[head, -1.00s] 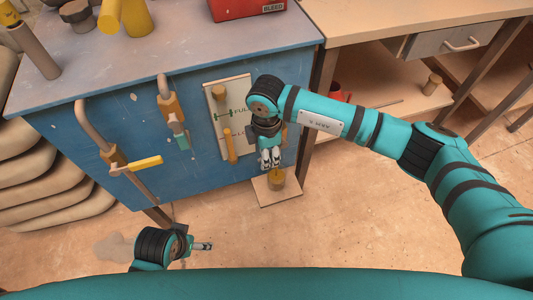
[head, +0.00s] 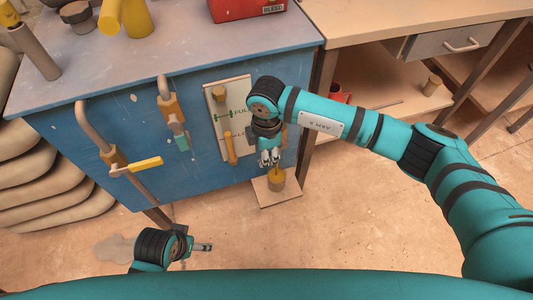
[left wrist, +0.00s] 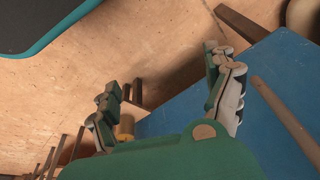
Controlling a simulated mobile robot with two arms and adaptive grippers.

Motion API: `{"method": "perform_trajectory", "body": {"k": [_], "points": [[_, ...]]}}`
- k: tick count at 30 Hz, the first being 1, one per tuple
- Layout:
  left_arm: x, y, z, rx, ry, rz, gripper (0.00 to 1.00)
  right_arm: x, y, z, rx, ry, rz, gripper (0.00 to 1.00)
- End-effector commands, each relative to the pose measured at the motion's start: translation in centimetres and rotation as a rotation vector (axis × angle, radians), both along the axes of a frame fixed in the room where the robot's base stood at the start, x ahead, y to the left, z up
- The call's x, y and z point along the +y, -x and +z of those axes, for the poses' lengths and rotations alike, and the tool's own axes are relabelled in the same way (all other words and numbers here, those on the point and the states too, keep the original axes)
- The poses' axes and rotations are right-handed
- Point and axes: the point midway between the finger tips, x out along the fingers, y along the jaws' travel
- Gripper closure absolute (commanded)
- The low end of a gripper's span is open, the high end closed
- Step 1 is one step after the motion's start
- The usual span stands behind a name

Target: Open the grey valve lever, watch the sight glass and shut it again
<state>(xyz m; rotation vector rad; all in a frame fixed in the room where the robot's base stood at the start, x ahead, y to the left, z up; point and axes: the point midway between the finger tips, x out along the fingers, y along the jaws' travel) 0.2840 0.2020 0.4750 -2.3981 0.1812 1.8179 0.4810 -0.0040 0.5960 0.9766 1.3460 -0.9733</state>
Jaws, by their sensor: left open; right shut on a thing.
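The sight glass (head: 229,147) is on a cream panel (head: 241,118) marked FULL, on the blue cabinet's front. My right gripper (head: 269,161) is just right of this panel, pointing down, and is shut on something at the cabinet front. The grey valve lever is not clearly seen; my right gripper and wrist cover that spot. A yellow-brown cup (head: 277,182) stands on a small board below, with a yellowish streak between it and the fingertips. My left gripper (head: 203,247) is low at the front left, apart from the cabinet; its fingers are apart and empty in the left wrist view (left wrist: 166,80).
Two other valves on the cabinet have a yellow handle (head: 145,163) and a teal handle (head: 181,142). A red box (head: 240,8) and yellow pipes stand on the cabinet top. A wooden bench (head: 420,25) is at right. Stacked sacks lie at left.

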Motion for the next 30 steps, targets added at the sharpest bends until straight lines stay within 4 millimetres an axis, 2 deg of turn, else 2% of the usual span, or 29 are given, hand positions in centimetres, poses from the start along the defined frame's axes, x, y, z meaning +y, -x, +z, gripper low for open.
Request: {"method": "perform_trajectory", "body": {"k": [5,21,30], "points": [[0.0,0.0,-0.1,-0.001,0.000,0.000,0.14,0.0,0.0,0.3,0.013,-0.044,-0.004,1.00],[0.0,1.3,-8.5,0.051,-0.004,-0.008,0.14,0.4,0.1,2.4,0.132,-0.407,-0.006,1.00],[0.2,2.7,-11.9,0.068,-0.005,-0.012,0.14,0.4,0.1,3.3,0.184,-0.573,-0.005,1.00]]}}
